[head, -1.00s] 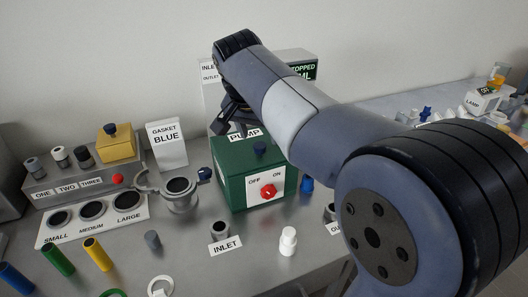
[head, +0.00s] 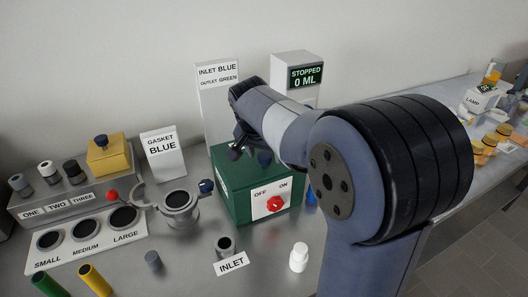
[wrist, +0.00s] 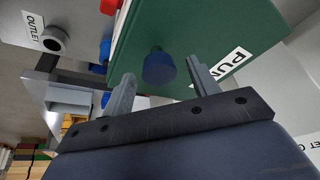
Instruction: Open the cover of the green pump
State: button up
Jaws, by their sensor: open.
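The green pump (head: 235,202) is a green box on the steel bench, with a white OFF/ON plate (head: 271,202) and a red knob (head: 274,203) on its front. Its green top (wrist: 215,38) fills much of the wrist view, with a PUMP label and a dark blue knob (wrist: 159,68). The cover looks closed.
A grey ring-shaped fitting with a dark blue knob (head: 180,203) stands left of the pump. The INLET port (head: 225,246) and a white bottle (head: 299,257) are in front. Signs reading INLET BLUE (head: 217,95) and STOPPED 0 ML (head: 298,70) stand behind.

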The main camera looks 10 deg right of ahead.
grip_shut()
dwell(0.5)
jog(key=shift+r, duration=0.1)
